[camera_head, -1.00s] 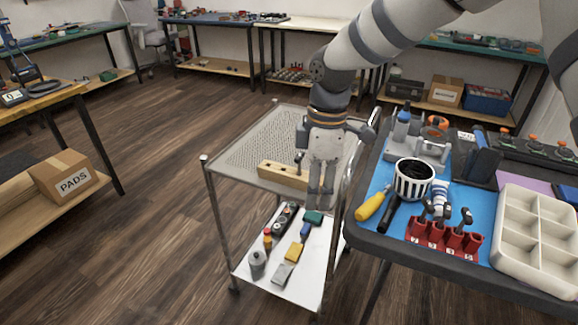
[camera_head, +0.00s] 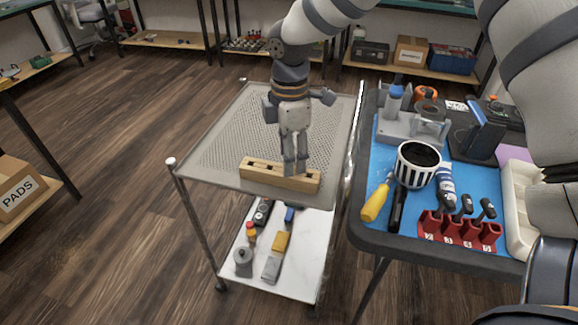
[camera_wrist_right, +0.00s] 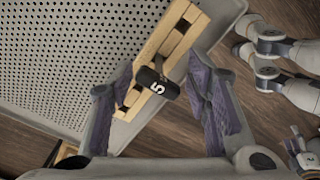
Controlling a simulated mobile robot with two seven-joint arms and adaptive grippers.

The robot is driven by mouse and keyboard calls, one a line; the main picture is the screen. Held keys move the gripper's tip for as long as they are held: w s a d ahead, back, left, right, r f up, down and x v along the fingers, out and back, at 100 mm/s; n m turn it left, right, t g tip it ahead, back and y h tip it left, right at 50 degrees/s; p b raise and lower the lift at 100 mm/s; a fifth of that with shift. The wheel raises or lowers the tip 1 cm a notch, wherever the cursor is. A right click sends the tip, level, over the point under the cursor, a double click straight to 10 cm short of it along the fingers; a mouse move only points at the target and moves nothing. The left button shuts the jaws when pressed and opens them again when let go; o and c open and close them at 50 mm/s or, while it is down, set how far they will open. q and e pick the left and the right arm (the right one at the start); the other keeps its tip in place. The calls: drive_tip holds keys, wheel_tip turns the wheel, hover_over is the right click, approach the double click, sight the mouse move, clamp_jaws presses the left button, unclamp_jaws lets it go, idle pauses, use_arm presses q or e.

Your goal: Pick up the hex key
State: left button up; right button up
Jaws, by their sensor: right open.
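The hex key (camera_wrist_right: 157,83) shows in the right wrist view as a black handle marked 5, with its grey shaft at a wooden block (camera_wrist_right: 155,50). The block (camera_head: 257,172) lies near the front edge of the cart's perforated top (camera_head: 212,150). My right gripper (camera_head: 294,168) points down over the block's right half in the head view. In the wrist view its fingers (camera_wrist_right: 163,85) are apart, one on each side of the handle, with gaps visible. In the head view the gripper hides the key.
The table beside the cart holds a red rack (camera_head: 462,231) with several black-handled keys, a striped cup (camera_head: 416,168) and a yellow screwdriver (camera_head: 375,203). The cart's lower shelf (camera_head: 305,245) carries small items. Most of the perforated top is clear.

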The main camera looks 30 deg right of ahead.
drive_tip(key=shift+f, duration=0.45)
drive_tip(key=c, duration=1)
